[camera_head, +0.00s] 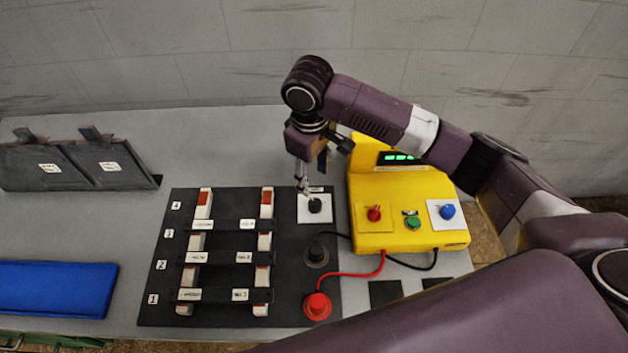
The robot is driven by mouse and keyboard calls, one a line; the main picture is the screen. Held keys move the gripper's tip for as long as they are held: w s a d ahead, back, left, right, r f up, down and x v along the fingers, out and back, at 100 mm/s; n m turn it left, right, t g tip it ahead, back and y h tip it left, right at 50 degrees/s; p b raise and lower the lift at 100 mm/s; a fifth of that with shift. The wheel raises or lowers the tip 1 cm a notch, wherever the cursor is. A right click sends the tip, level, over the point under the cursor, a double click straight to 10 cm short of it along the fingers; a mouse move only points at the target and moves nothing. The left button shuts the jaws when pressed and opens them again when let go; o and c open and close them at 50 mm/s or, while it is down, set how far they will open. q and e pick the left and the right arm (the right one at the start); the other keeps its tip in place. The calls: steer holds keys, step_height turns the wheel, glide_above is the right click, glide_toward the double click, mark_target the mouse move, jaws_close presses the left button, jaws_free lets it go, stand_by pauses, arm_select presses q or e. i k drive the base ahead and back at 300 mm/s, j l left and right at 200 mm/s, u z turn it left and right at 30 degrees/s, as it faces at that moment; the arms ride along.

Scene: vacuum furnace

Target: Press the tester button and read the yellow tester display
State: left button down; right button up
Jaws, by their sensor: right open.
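The yellow tester (405,215) stands at the right part of the table. Its display (398,157) is lit with green marks too small to read, and my right arm partly covers it. A red button (375,214), a green button (412,221) and a blue knob (447,211) sit on its front. My right gripper (304,188) is open and points down just above a black knob (315,205) on a white plate, left of the tester. I cannot tell whether it touches the knob. My left gripper is out of view.
A black board (215,313) holds white and red posts with labelled dark bars (222,257). A red plug (317,306) with a red cable and a black plug (316,252) with a black cable stand right of them.

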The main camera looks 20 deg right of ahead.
mark_target(413, 222)
steer(key=k, duration=1.5)
